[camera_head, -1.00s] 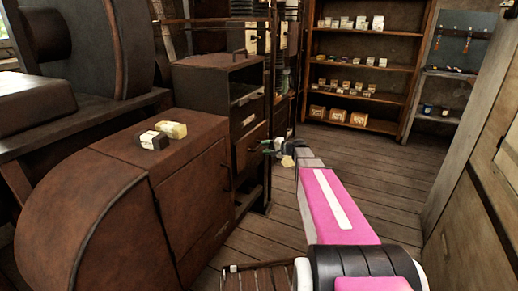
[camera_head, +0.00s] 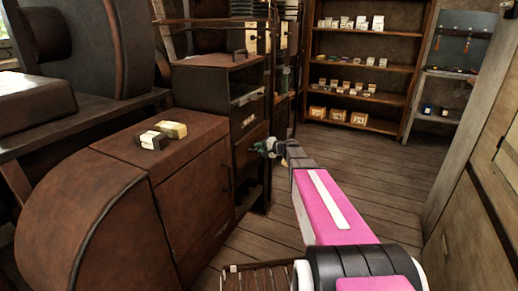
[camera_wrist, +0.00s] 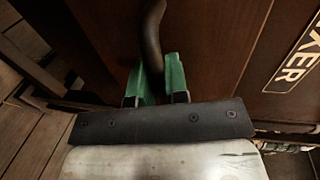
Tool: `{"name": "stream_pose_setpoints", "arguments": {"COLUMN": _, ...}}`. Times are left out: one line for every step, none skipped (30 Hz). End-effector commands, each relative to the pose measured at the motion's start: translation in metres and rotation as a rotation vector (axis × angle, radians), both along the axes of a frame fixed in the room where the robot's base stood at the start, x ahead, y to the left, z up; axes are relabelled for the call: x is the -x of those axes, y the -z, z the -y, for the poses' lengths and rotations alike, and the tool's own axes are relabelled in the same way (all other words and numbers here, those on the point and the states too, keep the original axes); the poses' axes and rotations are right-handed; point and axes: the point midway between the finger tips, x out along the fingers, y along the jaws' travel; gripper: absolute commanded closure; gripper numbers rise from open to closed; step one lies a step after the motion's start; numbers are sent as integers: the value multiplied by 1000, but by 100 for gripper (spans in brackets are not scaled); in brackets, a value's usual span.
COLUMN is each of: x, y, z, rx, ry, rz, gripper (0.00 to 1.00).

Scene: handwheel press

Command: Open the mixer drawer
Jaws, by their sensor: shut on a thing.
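The mixer drawer (camera_wrist: 215,50) has a dark brown front in the wrist view, with a framed label ending in "XER" at the right. Its dark curved handle (camera_wrist: 152,30) runs down between the two green fingers of my gripper (camera_wrist: 157,66), which is shut on it. In the head view, my gripper (camera_head: 268,147) is at the front of the dark cabinet (camera_head: 205,84), by the drawer front (camera_head: 250,148). The drawer looks closed there. The lower end of the handle is hidden behind my gripper's dark plate.
A brown rounded machine housing (camera_head: 110,200) stands at left, with two small blocks (camera_head: 163,134) on top. Shelves (camera_head: 365,68) with small boxes stand at the back. A wooden wall (camera_head: 485,215) is at right. The plank floor (camera_head: 385,170) between is clear.

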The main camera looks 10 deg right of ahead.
Motion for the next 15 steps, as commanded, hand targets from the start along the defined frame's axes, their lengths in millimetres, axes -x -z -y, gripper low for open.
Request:
{"name": "stream_pose_setpoints", "arguments": {"x": 1, "y": 0, "z": 1, "rx": 1, "ry": 0, "rz": -1, "gripper": 100}}
{"name": "stream_pose_setpoints", "arguments": {"x": 2, "y": 0, "z": 2, "rx": 1, "ry": 0, "rz": -1, "gripper": 100}}
{"name": "stream_pose_setpoints", "arguments": {"x": 3, "y": 0, "z": 4, "rx": 1, "ry": 0, "rz": -1, "gripper": 100}}
{"name": "stream_pose_setpoints", "arguments": {"x": 5, "y": 0, "z": 6, "rx": 1, "ry": 1, "rz": 0, "gripper": 100}}
{"name": "stream_pose_setpoints", "arguments": {"x": 6, "y": 0, "z": 8, "rx": 1, "ry": 1, "rz": 0, "gripper": 100}}
{"name": "stream_pose_setpoints", "arguments": {"x": 9, "y": 0, "z": 12, "rx": 1, "ry": 1, "rz": 0, "gripper": 100}}
{"name": "stream_pose_setpoints", "arguments": {"x": 12, "y": 0, "z": 16, "rx": 1, "ry": 1, "rz": 0, "gripper": 100}}
{"name": "stream_pose_setpoints", "arguments": {"x": 15, "y": 0, "z": 20, "rx": 0, "ry": 1, "rz": -1, "gripper": 100}}
{"name": "stream_pose_setpoints", "arguments": {"x": 19, "y": 0, "z": 26, "rx": 1, "ry": 2, "rz": -1, "gripper": 100}}
{"name": "stream_pose_setpoints", "arguments": {"x": 22, "y": 0, "z": 31, "rx": 1, "ry": 2, "rz": -1, "gripper": 100}}
{"name": "stream_pose_setpoints", "arguments": {"x": 26, "y": 0, "z": 36, "rx": 1, "ry": 2, "rz": -2, "gripper": 100}}
{"name": "stream_pose_setpoints", "arguments": {"x": 32, "y": 0, "z": 44, "rx": 1, "ry": 2, "rz": -1, "gripper": 100}}
{"name": "stream_pose_setpoints", "arguments": {"x": 36, "y": 0, "z": 51, "rx": 1, "ry": 3, "rz": -1, "gripper": 100}}
{"name": "stream_pose_setpoints", "arguments": {"x": 40, "y": 0, "z": 57, "rx": 1, "ry": 3, "rz": -1, "gripper": 100}}
{"name": "stream_pose_setpoints", "arguments": {"x": 46, "y": 0, "z": 66, "rx": 1, "ry": 3, "rz": -1, "gripper": 100}}
